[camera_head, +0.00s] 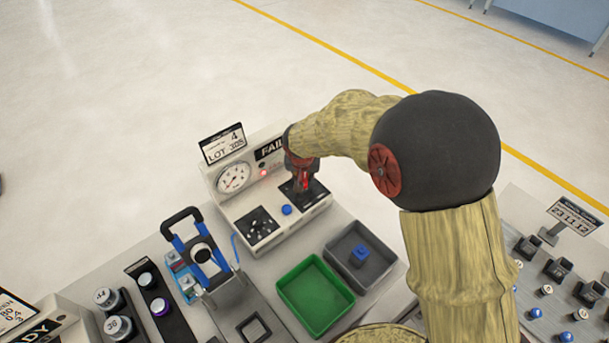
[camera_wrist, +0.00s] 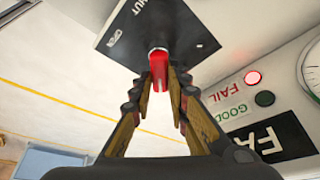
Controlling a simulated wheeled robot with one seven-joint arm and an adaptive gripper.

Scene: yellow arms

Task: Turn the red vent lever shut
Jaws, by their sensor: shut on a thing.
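The red vent lever (camera_wrist: 158,68) stands out from a black plate (camera_wrist: 185,28) marked SHUT and OPEN in the wrist view. My gripper (camera_wrist: 160,90) is closed around the lever, one finger on each side, with the lever between the fingertips. In the head view my gripper (camera_head: 301,172) reaches down over the right part of the white test box (camera_head: 275,237), and the red lever (camera_head: 306,182) shows only in part beneath it. I cannot tell exactly which mark the lever points to.
The box has a round gauge (camera_head: 233,178), a lit red FAIL lamp (camera_wrist: 253,78), a dark GOOD lamp (camera_wrist: 265,98) and a blue button (camera_head: 286,210). A green tray (camera_head: 315,319), a grey tray (camera_head: 385,283) and a blue-handled clamp (camera_head: 190,240) stand in front.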

